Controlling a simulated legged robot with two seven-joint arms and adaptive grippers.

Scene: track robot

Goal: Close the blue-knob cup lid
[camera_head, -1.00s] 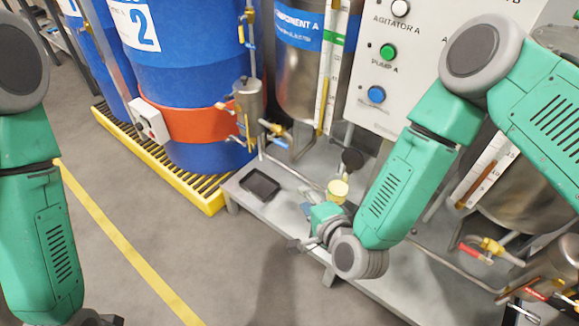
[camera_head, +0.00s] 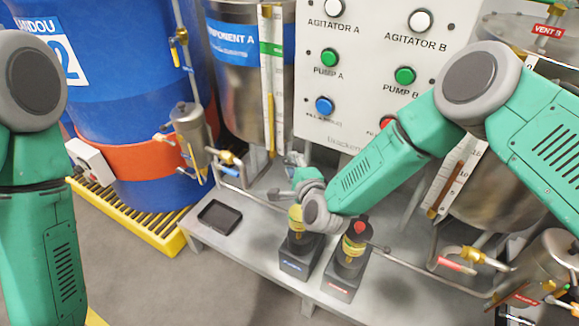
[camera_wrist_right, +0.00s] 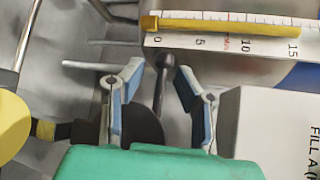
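A cup with a yellow band (camera_head: 296,217) stands on a dark base with a blue label, partly hidden by my right wrist. In the right wrist view, a yellow part (camera_wrist_right: 12,125) shows at the left edge. A dark disc (camera_wrist_right: 140,122), apparently the raised lid, lies beyond it, partly covered by my gripper. A dark stalk with a round end (camera_wrist_right: 164,62) shows between my right fingers; no blue knob colour is visible. My right gripper (camera_head: 284,177) is open behind the cup; its fingers are apart in the wrist view (camera_wrist_right: 160,78). My left gripper is outside the frame.
A second cup with a red knob (camera_head: 360,228) stands just right. A black tray (camera_head: 219,216) lies on the grey bench (camera_head: 255,245). A button panel (camera_head: 375,75), tanks, pipes and a level scale (camera_wrist_right: 230,30) stand behind.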

